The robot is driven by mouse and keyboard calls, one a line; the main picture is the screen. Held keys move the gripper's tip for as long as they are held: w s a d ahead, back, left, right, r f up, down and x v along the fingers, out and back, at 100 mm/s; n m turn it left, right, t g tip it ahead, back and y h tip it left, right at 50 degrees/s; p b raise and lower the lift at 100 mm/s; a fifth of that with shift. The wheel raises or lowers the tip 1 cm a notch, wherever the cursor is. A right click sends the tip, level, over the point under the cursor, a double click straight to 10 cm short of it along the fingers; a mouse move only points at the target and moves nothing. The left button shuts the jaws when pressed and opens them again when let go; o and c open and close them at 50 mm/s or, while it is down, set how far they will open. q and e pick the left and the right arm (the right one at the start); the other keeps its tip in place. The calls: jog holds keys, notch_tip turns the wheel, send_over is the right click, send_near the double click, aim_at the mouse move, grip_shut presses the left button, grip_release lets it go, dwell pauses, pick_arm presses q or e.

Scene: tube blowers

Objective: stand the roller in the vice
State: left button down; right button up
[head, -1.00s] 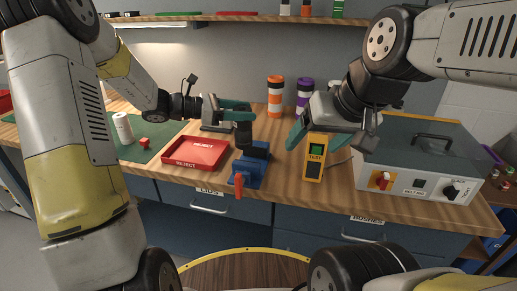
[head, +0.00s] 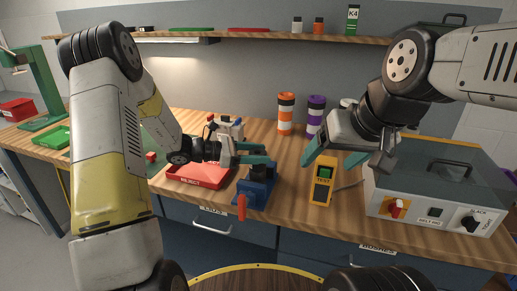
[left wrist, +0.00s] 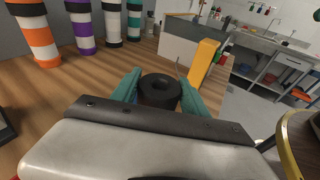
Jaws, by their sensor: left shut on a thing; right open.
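The roller (left wrist: 157,99) is a black cylinder with a hole in its top, upright between my left gripper's teal fingers in the left wrist view. My left gripper (head: 264,154) is shut on it, directly above the blue vice (head: 256,191) with its red handle, close to the jaws. In the head view a dark shape under the fingers merges with the vice jaws, so I cannot tell how far the roller is inside them. My right gripper (head: 334,158) is open and empty, above and behind the yellow tester.
A red reject tray (head: 197,182) lies left of the vice. The yellow tester (head: 321,183) stands to its right, with a grey control box (head: 430,190) beyond. Orange and purple striped cups (head: 285,115) stand at the back. Bare bench lies between vice and tester.

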pick_arm(q)
jog(key=c, duration=0.6)
grip_release()
jog(key=shift+f, duration=0.15)
jog(key=shift+a, duration=0.15)
jog(key=v, duration=1.1)
jog(key=s+d+r+m+g+y, duration=0.1)
jog(key=s+r+m+g+y, duration=0.15)
jog(key=s+r+m, duration=0.35)
jog(key=s+d+r+m+g+y, duration=0.15)
jog(key=s+m+y, duration=0.25)
jog(key=s, duration=0.4)
jog(key=s+a+r+m+t+y, duration=0.2)
jog(key=s+m, duration=0.1)
jog(key=s+a+r+m+t+y, duration=0.2)
jog(key=s+m, duration=0.1)
jog(key=m, duration=0.1)
jog(key=s+a+r+m+t+y, duration=0.2)
jog(key=s+m, duration=0.1)
jog(key=s, duration=0.1)
jog(key=shift+a+t+y, duration=0.1)
jog(key=shift+t+y, duration=0.2)
jog(key=shift+y, duration=0.05)
